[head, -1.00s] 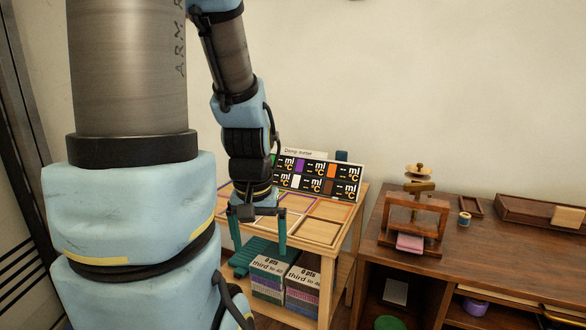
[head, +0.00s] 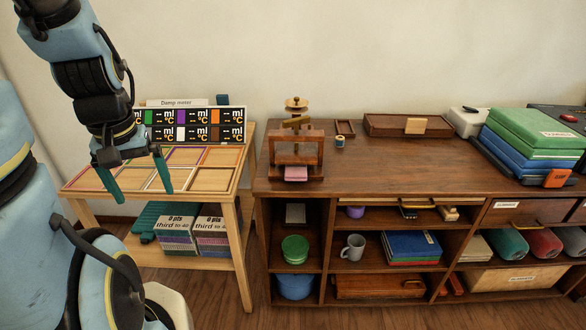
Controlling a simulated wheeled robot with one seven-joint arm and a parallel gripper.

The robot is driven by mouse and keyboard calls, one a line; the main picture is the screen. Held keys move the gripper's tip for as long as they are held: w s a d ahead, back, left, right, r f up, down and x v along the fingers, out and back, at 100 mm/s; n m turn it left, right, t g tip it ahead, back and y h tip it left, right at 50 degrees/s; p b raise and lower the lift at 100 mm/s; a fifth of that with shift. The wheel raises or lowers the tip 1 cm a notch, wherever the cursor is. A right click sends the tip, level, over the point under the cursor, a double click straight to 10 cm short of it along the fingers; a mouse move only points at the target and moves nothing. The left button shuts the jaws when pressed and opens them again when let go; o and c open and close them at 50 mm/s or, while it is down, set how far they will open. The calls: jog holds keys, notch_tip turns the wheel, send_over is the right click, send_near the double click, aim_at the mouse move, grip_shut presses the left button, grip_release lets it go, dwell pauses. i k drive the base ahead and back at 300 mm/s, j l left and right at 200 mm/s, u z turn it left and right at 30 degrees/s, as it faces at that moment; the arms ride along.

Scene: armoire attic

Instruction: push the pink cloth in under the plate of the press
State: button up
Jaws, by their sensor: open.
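The wooden press (head: 296,150) stands near the left end of the dark brown cabinet top, with a round knob on its screw. The pink cloth (head: 296,173) is a small folded piece low at the front of the press. I cannot tell how much of it lies under the plate, which is hidden or too small to make out. My gripper (head: 141,188) is open and empty, its two teal fingers pointing down in front of the light wooden table, well to the left of the press.
The light table (head: 245,180) bears coloured square frames and a damp meter board (head: 190,125). On the cabinet top (head: 400,165) are a thread spool (head: 339,142), a wooden tray (head: 408,125) and green and blue boxes (head: 530,140).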

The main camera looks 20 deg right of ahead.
aim_at(293, 172)
jog(key=i+j+z, duration=0.6)
jog(key=i, duration=0.2)
